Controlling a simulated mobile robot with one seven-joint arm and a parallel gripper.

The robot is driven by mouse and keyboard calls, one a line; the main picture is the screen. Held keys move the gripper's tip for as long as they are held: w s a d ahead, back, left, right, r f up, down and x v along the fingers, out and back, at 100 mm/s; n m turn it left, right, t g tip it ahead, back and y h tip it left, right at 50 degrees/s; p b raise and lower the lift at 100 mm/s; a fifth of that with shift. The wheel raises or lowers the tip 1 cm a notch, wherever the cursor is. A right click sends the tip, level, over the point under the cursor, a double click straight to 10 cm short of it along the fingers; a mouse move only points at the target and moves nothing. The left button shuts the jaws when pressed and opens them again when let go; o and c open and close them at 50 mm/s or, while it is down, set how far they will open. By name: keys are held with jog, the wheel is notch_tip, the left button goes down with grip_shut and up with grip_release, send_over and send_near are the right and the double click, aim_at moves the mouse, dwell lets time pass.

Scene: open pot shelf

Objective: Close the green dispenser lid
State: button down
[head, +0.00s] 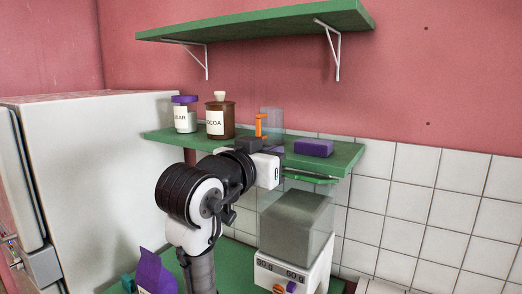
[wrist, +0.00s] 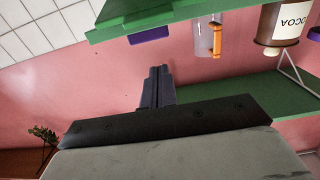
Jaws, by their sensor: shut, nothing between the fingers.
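The green dispenser lid (head: 312,179) is a thin green plate at the top of a clear dispenser (head: 297,222), just under the front edge of the lower shelf. The clear container holds a grey-green mass and stands on a white base with dials. How far the lid is raised is hard to tell. My gripper (head: 277,150) is to the left of the lid and a little above it, near the shelf edge, apart from the lid as far as I can see. In the wrist view its dark fingers (wrist: 157,87) are together and empty. The lid is not clearly visible there.
The lower green shelf (head: 345,158) carries a purple box (head: 314,148), a clear jar with an orange part (head: 261,125), a cocoa jar (head: 220,118) and a sugar jar (head: 185,115). An upper shelf (head: 250,22) hangs above. A white fridge (head: 90,180) stands left.

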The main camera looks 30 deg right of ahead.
jog(key=shift+w+d+f+p, duration=0.25)
jog(key=shift+d+f+p, duration=0.15)
jog(key=shift+f, duration=0.25)
jog(key=shift+w+d+f+p, duration=0.25)
jog(key=shift+d+f+p, duration=0.2)
jog(key=shift+f, duration=0.15)
jog(key=shift+w+d+f+p, duration=0.25)
jog(key=shift+d+f+p, duration=0.15)
jog(key=shift+f, duration=0.25)
jog(key=f+h+b, duration=0.1)
jog(key=f+b, duration=0.1)
jog(key=b, duration=0.1)
jog(key=a+f+t+b, duration=0.1)
jog(key=f+b, duration=0.2)
jog(key=b, duration=0.1)
jog(key=s+f+h+b, duration=0.1)
jog(key=f+b, duration=0.2)
jog(key=b, duration=0.1)
jog(key=shift+a+f+h, duration=0.25)
jog(key=shift+a+h, duration=0.05)
